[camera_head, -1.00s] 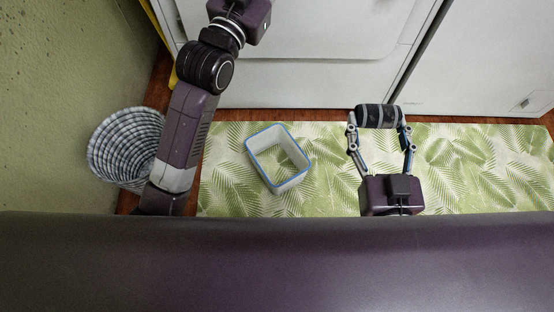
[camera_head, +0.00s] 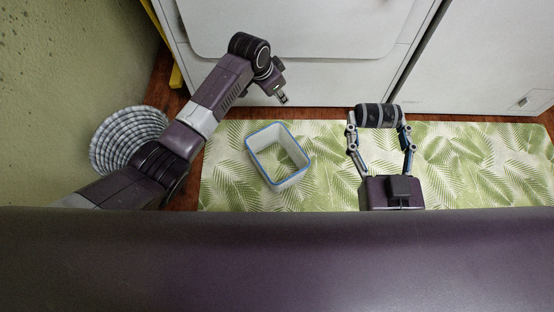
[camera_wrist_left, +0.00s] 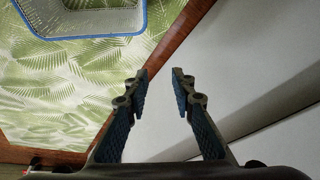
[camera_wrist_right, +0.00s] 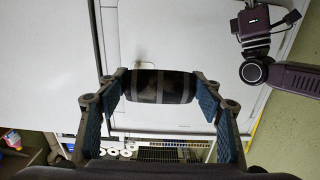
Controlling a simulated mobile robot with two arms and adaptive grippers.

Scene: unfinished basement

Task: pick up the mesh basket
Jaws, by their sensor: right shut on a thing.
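The mesh basket (camera_head: 264,165) is a white, square-cornered, open-topped basket with a blue rim. It stands upright on the leaf-patterned mat and looks empty. Part of it shows at the top left of the left wrist view (camera_wrist_left: 85,22). My left gripper (camera_head: 283,99) is beyond the basket's far side in the head view, apart from it. In the left wrist view its fingers (camera_wrist_left: 159,76) are parted with nothing between them. My right gripper (camera_head: 378,122) is shut on a dark cylinder with grey bands (camera_wrist_right: 162,87), to the right of the basket.
A grey-and-white woven round basket (camera_head: 118,135) stands by the green wall at left, partly behind my left arm. White appliances (camera_head: 290,75) line the far side of the green leaf mat (camera_head: 470,165). The mat right of my right gripper is clear.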

